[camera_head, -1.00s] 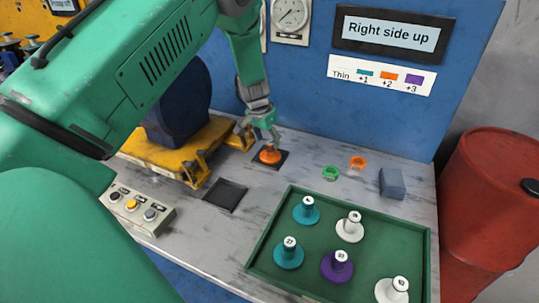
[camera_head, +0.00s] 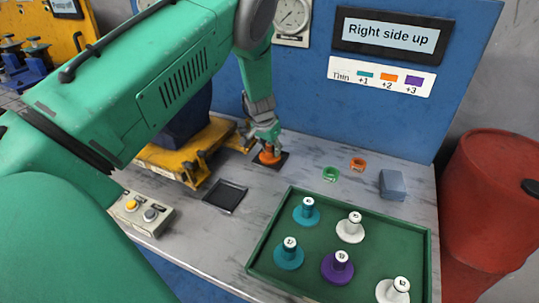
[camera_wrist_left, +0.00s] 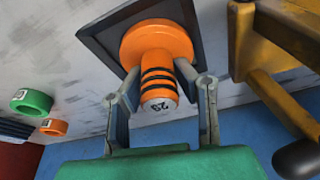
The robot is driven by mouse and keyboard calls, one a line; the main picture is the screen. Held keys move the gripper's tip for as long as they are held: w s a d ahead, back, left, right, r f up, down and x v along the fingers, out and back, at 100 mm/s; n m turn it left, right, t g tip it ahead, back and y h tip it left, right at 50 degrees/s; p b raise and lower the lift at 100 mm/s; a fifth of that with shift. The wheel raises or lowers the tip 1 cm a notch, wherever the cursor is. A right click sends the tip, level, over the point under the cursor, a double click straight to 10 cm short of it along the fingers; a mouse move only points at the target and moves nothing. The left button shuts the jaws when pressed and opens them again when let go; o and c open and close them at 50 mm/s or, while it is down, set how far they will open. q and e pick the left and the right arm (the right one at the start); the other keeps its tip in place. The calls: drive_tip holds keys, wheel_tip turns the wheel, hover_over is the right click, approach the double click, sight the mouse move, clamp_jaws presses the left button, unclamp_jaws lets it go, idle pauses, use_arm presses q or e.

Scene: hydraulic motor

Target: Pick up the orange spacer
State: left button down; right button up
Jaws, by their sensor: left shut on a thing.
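The orange spacer (camera_head: 269,158) stands on a small dark square pad (camera_head: 284,158) at the back of the bench. In the left wrist view it has a wide orange flange (camera_wrist_left: 152,40) and a narrower stem with black bands and a numbered white end. My left gripper (camera_head: 267,146) reaches down over it, with a finger on either side of the stem, and is shut on it. The flange looks to be still at the pad; I cannot tell whether there is a gap. My right gripper is not in view.
A green tray (camera_head: 429,262) at front right holds several teal, white and purple spacers. A green ring (camera_head: 330,174), an orange ring (camera_head: 358,164) and a grey block (camera_head: 393,184) lie right of the pad. An empty dark pad (camera_head: 225,195), button box (camera_head: 148,212) and yellow fixture (camera_head: 158,160) are left.

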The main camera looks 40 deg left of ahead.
use_arm(q)
drive_tip(key=shift+s+d+r, duration=0.1)
drive_tip(key=shift+s+d, duration=0.05)
drive_tip(key=shift+d, duration=0.2)
drive_tip(key=r, duration=0.3)
drive_tip(key=r+p, duration=0.1)
drive_tip(key=r, duration=0.5)
drive_tip(key=shift+a+r, duration=0.1)
drive_tip(key=shift+a, duration=0.2)
drive_tip(key=shift+d+r, duration=0.15)
drive_tip(key=shift+r, duration=0.1)
drive_tip(key=shift+d+r, duration=0.1)
drive_tip(key=shift+d, duration=0.1)
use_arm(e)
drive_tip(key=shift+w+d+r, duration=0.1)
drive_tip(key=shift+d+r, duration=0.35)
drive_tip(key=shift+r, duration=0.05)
use_arm(q)
drive_tip(key=shift+p, duration=0.3)
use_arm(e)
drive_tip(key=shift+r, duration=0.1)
